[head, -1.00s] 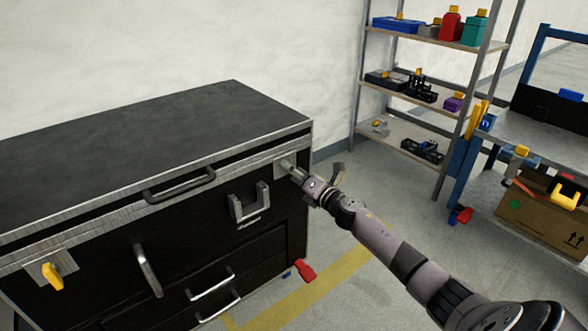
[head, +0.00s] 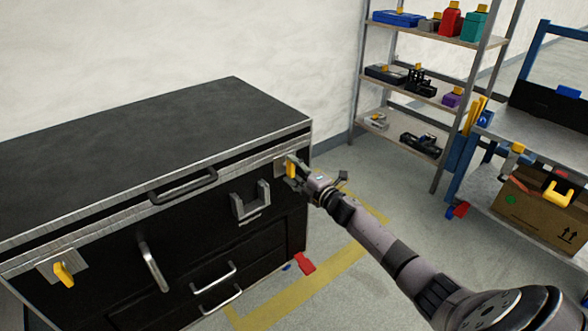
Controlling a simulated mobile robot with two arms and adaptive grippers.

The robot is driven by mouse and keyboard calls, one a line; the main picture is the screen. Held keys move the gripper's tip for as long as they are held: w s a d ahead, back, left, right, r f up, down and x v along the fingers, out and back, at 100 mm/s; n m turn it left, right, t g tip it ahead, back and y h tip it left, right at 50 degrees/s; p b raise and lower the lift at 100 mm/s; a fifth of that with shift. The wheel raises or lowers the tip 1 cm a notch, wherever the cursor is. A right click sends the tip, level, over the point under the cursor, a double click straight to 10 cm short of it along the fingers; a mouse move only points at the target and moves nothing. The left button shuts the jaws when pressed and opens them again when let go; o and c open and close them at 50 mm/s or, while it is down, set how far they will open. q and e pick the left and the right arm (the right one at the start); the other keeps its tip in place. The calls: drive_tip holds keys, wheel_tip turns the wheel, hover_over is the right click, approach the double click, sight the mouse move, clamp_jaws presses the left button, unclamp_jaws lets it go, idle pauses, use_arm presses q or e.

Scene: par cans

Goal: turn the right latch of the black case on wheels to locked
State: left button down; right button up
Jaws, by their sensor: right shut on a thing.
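The black case on wheels (head: 190,130) stands at the left, its lid down. Its right latch has a yellow handle (head: 291,168) on a metal plate near the front right corner, just under the lid edge. The handle looks close to upright. My right gripper (head: 293,172) is at this latch, shut on the yellow handle, and its fingers cover part of it. The left latch (head: 64,273) has a yellow handle, slightly tilted, on its own plate at the lower left. My left gripper is not in view.
Metal handles (head: 184,187) and a bracket (head: 250,203) stick out from the case front. A red pedal (head: 305,264) is at the case's lower right. A shelf rack (head: 420,90) and a blue-framed bench (head: 545,135) stand at the right. The floor between is mostly clear.

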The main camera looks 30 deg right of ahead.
idle(0.5)
drive_tip(key=o, duration=1.2)
drive_tip(key=shift+c, duration=0.2)
drive_tip(key=shift+s, duration=0.1)
drive_tip(key=s+d, duration=0.1)
drive_tip(key=s, duration=1)
drive_tip(key=shift+s, duration=0.4)
